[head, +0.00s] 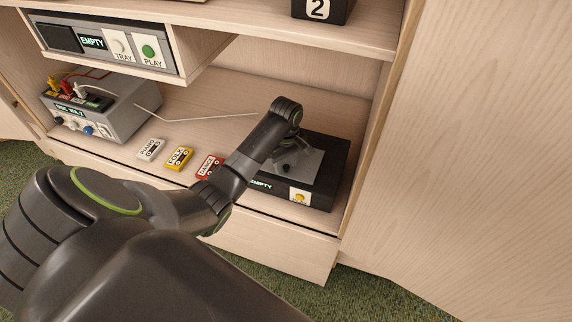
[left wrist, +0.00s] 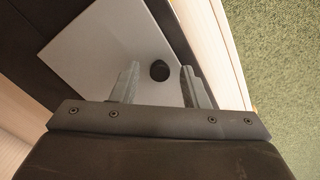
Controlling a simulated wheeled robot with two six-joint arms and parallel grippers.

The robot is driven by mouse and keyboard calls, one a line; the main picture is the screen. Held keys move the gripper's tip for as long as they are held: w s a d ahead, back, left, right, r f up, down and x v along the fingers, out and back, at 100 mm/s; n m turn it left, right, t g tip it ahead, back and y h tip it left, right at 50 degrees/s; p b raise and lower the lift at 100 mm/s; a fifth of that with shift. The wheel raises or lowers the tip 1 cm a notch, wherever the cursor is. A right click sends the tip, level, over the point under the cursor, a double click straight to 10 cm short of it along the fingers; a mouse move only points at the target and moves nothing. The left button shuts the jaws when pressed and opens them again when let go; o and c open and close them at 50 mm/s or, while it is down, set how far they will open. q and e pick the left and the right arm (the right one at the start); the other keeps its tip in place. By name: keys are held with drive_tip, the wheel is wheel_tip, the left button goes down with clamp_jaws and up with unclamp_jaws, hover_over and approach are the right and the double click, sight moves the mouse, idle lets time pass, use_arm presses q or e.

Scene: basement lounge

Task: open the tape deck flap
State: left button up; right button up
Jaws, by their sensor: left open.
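The tape deck (head: 338,160) is a black box on the right of the lower shelf, with an EMPTY display and a yellow button (head: 299,196) on its front. Its grey flap (head: 308,166) lies flat on top, seemingly shut. In the left wrist view, the flap (left wrist: 100,52) bears a round black knob (left wrist: 159,71). My left gripper (head: 291,150) points down over the flap, open and empty. In the wrist view the knob shows between its two fingers (left wrist: 160,76); I cannot tell whether they touch it. My forearm hides part of the deck. My right gripper is not in view.
Three cassettes, white (head: 151,149), yellow (head: 178,157) and red (head: 209,166), lie left of the deck. A grey box with cables (head: 117,116) stands further left. The upper shelf (head: 270,30) and right cabinet side (head: 378,120) bound the space.

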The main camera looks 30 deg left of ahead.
use_arm(q)
drive_tip(key=shift+f, duration=0.25)
clamp_jaws()
drive_tip(key=shift+r, duration=0.1)
